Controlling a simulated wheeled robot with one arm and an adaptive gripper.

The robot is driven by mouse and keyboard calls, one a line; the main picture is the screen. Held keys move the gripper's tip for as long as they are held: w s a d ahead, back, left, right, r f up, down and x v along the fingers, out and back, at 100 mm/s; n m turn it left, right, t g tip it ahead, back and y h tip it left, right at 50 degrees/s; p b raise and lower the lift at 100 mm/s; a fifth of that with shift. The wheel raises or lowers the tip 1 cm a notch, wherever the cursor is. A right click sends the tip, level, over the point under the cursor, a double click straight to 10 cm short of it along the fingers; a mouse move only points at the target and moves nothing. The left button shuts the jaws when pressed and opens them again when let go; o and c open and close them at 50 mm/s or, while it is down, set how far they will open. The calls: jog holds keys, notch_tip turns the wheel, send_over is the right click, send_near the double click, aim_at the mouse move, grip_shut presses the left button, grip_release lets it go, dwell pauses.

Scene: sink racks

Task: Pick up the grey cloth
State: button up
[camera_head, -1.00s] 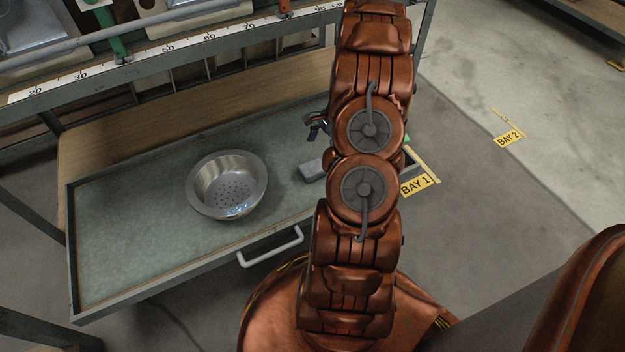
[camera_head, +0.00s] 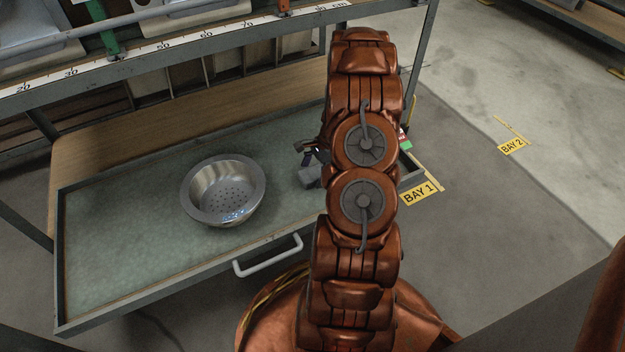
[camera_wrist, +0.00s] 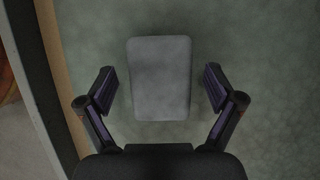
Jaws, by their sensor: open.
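The grey cloth (camera_wrist: 160,80) is a small, rounded grey block lying flat on the green tray surface. In the wrist view it sits between my open fingers, with a gap on each side. My gripper (camera_wrist: 158,90) is open and empty above it. In the head view the cloth (camera_head: 308,176) is partly hidden by my arm, right of the metal strainer. Only a bit of my gripper (camera_head: 312,154) shows there, beside the cloth.
A round metal strainer (camera_head: 224,190) stands on the green drawer tray (camera_head: 120,225), left of the cloth. The tray has a raised rim and a front handle (camera_head: 268,257). A rack shelf edge with a ruler strip (camera_head: 150,48) runs above the back. The tray's left part is clear.

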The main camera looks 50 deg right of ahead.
aim_at(312, 174)
jog(key=c, duration=1.1)
jog(key=shift+c, duration=0.2)
jog(key=shift+r+p, duration=0.45)
jog(key=shift+r, duration=0.15)
jog(key=p+v, duration=0.2)
jog(key=v, duration=0.1)
jog(key=shift+s+a, duration=0.15)
jog(key=shift+s, duration=0.05)
jog(key=s+d+p, duration=0.1)
jog(key=s+d, duration=0.2)
jog(key=s+d+p, duration=0.2)
jog(key=s+d, duration=0.1)
jog(key=s, duration=0.1)
jog(key=s+d+r+p, duration=0.1)
jog(key=s+d, duration=0.2)
jog(key=s, duration=0.1)
jog(key=shift+s+d, duration=0.2)
jog(key=shift+d, duration=0.2)
jog(key=o, duration=0.5)
jog(key=c, duration=0.5)
jog(key=shift+o, duration=0.2)
jog(key=shift+a, duration=0.15)
